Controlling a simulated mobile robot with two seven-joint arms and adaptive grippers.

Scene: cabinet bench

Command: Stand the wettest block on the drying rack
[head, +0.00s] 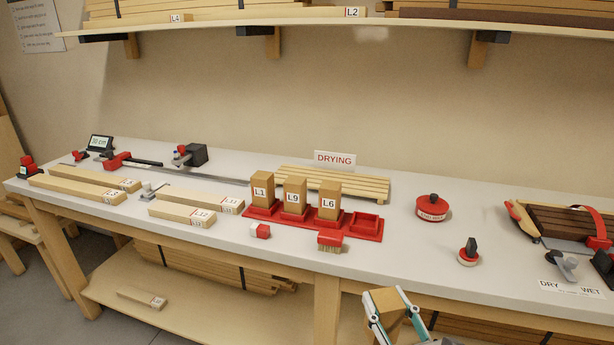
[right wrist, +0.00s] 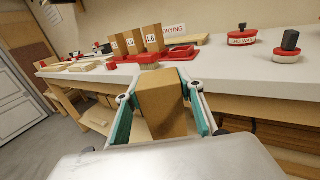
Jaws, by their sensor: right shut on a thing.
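My right gripper (head: 392,302) is shut on a plain wooden block (head: 382,306), held in front of the bench's front edge. The block also shows between the teal fingers in the right wrist view (right wrist: 162,106); no label shows on its visible faces. The slatted wooden drying rack (head: 350,184) lies at the back of the bench by a DRYING sign (head: 335,159). In front of it, blocks L1 (head: 262,190), L9 (head: 295,194) and L6 (head: 329,201) stand upright in red holders. The red holder at the right end (head: 367,226) is empty. My left gripper is out of view.
A brush (head: 329,241) and a small red-and-white item (head: 260,231) lie before the holders. A red tin (head: 432,207) and black-handled tool (head: 469,251) stand right. A DRY/WET label (head: 570,288) is at far right. Boards (head: 78,188) lie left. A shelf (head: 330,24) hangs above.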

